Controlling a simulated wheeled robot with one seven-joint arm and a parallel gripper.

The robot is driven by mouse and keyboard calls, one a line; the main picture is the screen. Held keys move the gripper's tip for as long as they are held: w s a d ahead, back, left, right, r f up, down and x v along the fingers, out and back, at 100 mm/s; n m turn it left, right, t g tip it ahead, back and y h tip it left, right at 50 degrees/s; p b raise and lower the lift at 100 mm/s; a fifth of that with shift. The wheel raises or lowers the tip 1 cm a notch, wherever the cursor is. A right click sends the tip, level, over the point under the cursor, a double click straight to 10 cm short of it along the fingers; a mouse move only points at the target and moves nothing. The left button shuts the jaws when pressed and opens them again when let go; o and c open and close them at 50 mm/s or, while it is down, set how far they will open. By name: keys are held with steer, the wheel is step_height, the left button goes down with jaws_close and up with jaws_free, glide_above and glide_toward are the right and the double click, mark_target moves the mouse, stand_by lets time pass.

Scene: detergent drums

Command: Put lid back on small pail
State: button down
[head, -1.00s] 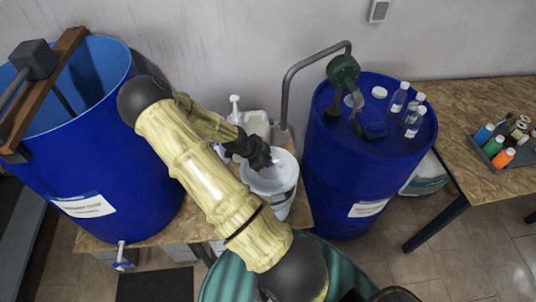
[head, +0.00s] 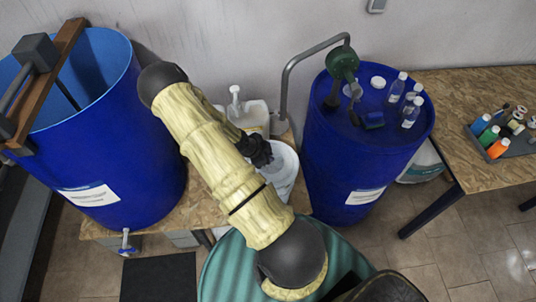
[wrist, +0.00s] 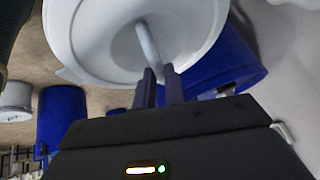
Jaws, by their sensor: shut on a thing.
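The small white pail (head: 286,172) stands on the wooden board between the two blue drums, partly covered by my arm in the head view. My gripper (head: 262,157) is at the pail's upper left side. In the wrist view my gripper (wrist: 159,74) has its two dark fingers close together on a thin grey bar. The bar stands out from the middle of a round white disc with a raised rim, which looks like the lid (wrist: 92,40). The head view does not clearly show the lid, and I cannot tell whether it touches the pail.
A large open blue drum (head: 150,150) stands left and a closed blue drum (head: 335,165) right. The closed drum bears a green pump (head: 342,62) and small bottles (head: 411,110). A white jug (head: 247,115) stands behind the pail. A wooden table (head: 460,100) is at right.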

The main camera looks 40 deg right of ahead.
steer(key=shift+f+b, duration=1.85)
steer(key=shift+f, duration=0.85)
steer(key=shift+f+b, duration=0.1)
steer(key=shift+b, duration=0.35)
stand_by(0.7)
steer(key=c, duration=0.9)
jaws_free()
steer(key=shift+r+p, duration=2.65)
steer(key=shift+r, duration=0.9)
